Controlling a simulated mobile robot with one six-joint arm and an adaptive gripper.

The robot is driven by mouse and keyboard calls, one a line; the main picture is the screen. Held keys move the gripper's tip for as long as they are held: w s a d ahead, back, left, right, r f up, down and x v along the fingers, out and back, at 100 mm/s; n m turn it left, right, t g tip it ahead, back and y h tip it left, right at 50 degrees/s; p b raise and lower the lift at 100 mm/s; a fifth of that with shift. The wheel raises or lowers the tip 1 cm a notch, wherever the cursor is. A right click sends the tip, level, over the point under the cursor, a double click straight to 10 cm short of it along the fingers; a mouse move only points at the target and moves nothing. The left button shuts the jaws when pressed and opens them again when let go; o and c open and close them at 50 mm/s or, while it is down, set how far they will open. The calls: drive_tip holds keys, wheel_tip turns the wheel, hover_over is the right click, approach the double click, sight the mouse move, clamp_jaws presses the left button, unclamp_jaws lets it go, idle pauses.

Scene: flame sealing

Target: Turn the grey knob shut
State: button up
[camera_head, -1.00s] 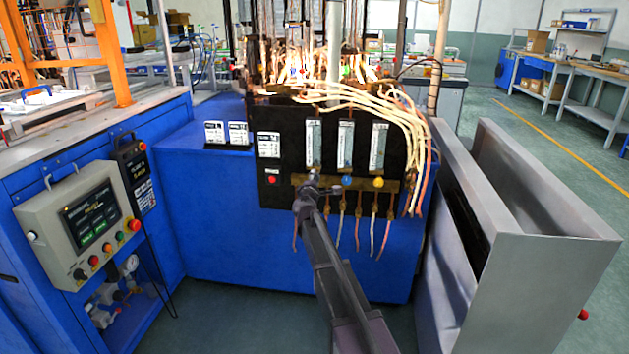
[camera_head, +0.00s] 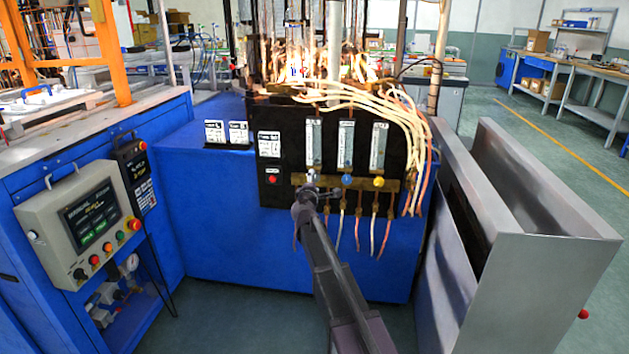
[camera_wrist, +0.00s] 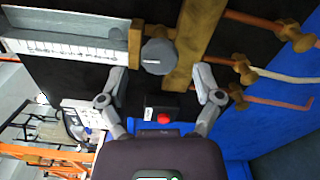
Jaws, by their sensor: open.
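The grey knob (camera_wrist: 158,56) shows in the wrist view as a round grey disc beside the brass bar (camera_wrist: 195,45). My gripper (camera_wrist: 160,74) is open, with one finger to the left and one to the right, and the knob lies just beyond the fingertips, roughly centred between them. I see no contact with it. In the head view my gripper (camera_head: 310,190) is in front of the left end of the brass bar, below the left flow tube.
A blue knob (camera_head: 347,181) and a yellow knob (camera_head: 379,183) sit to the right on the same bar. A red button (camera_wrist: 163,116) is on the black panel. Hoses (camera_head: 375,228) hang below the bar. A grey metal bin (camera_head: 540,260) stands at the right.

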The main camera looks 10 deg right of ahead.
drive_tip(key=v, duration=0.9)
drive_tip(key=shift+s, duration=0.35)
drive_tip(key=shift+a, duration=0.1)
drive_tip(key=s+d+f+m+g+h, duration=0.1)
drive_tip(key=s+d+f+m+g, duration=0.4)
drive_tip(key=s+m, duration=0.15)
drive_tip(key=s+d+f+m+g+h, duration=0.1)
drive_tip(key=s+d+f+m+g, duration=0.4)
drive_tip(key=s, duration=0.3)
drive_tip(key=s+a+f+m+g+y, duration=0.3)
drive_tip(key=s+f+g+y, duration=0.1)
drive_tip(key=s, duration=0.6)
drive_tip(key=s+a+f+m+g+y, duration=0.3)
drive_tip(key=s+f+y, duration=0.15)
drive_tip(key=s, duration=0.45)
wheel_tip(320, 180, up, 35)
drive_tip(key=p, duration=3.4)
drive_tip(key=shift+f+h+p, duration=0.15)
drive_tip(key=shift+h+p, duration=0.15)
drive_tip(key=shift+h, duration=0.15)
